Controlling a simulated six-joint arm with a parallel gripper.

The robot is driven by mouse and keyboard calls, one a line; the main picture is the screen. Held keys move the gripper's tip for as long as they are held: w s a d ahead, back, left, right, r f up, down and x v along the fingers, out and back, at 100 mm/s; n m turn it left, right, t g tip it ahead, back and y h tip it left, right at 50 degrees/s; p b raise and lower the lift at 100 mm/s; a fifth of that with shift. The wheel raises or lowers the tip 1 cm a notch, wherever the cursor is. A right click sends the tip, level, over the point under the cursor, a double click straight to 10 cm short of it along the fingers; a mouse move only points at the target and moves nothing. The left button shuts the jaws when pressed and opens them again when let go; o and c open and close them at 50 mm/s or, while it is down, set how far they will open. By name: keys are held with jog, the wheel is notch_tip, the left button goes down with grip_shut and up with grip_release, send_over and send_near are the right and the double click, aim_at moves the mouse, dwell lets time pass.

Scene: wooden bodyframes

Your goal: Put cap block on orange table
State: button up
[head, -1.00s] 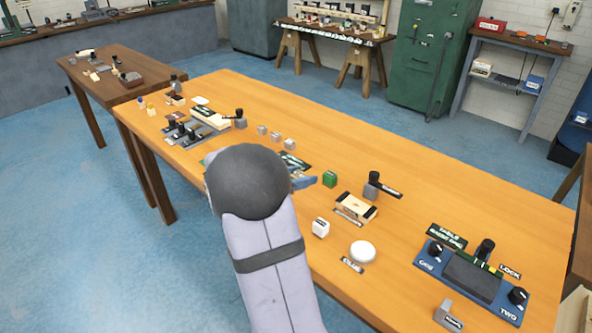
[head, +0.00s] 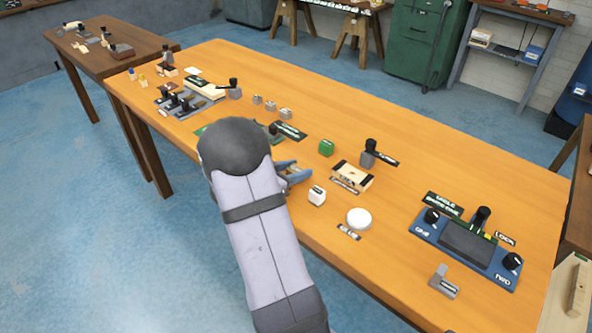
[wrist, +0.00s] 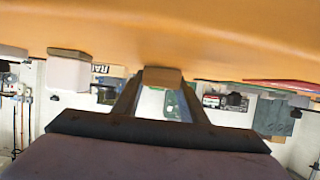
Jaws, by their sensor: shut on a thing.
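The orange table (head: 400,168) is a long wooden bench top across the head view; its surface also fills the top of the wrist view (wrist: 230,35). My gripper (head: 300,174) is over the table's near side, left of a white block (head: 317,196). In the wrist view my gripper (wrist: 162,85) is shut on a small tan block (wrist: 162,75) between its fingertips. I see no readable label on this block, and my arm hides it in the head view. I cannot tell whether it touches the table.
A blue control panel (head: 468,248) is at the right. Fixtures (head: 180,102) crowd the far left. The table's near edge runs beside my arm.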

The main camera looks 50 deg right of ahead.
jog(key=shift+f, duration=0.1)
jog(key=o, duration=1)
jog(key=shift+a, duration=0.15)
jog(key=v, duration=1.2)
